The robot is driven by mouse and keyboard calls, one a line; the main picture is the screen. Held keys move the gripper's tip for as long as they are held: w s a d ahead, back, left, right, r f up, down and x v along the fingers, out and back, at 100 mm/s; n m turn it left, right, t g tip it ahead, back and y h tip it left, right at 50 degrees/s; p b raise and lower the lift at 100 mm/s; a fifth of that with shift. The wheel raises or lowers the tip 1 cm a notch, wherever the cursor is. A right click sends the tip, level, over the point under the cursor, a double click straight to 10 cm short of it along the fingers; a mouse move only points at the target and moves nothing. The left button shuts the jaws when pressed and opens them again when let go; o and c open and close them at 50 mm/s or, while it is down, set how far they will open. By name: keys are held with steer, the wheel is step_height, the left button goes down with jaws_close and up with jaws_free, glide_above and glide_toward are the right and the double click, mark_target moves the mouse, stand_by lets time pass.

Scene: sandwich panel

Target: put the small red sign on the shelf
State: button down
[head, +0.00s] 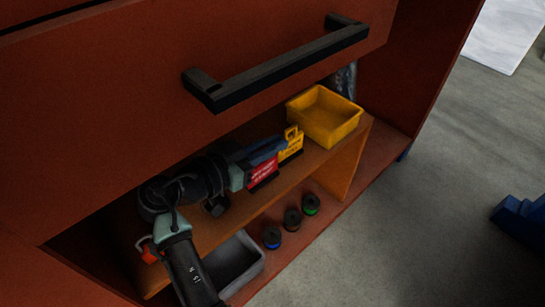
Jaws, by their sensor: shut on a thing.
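The small red sign (262,171), with white lettering, is at the end of my arm on the shelf's upper board (222,228). My gripper (246,165) is shut on it from the left; the fingers are partly hidden. The sign looks upright, with a dark lower edge close over the board; I cannot tell whether it touches. A yellow sign (291,148) stands just right of the red one.
A yellow bin (325,116) sits at the right end of the board. A drawer handle (280,66) juts out above. Below are a grey bin (236,263) and blue, brown and green-topped spools (272,237).

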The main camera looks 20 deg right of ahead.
mark_target(272, 170)
steer(key=shift+f+b, duration=0.6)
steer(key=shift+f, duration=1)
steer(key=shift+f, duration=0.2)
steer(key=c, duration=1)
jaws_free()
steer(key=shift+o, duration=0.2)
steer(key=shift+r, duration=0.15)
steer(key=shift+a+r, duration=0.15)
steer(key=shift+a, duration=0.1)
steer(key=p+v, duration=0.1)
steer(key=v, duration=0.6)
steer(key=shift+p, duration=0.4)
steer(key=shift+d, duration=0.1)
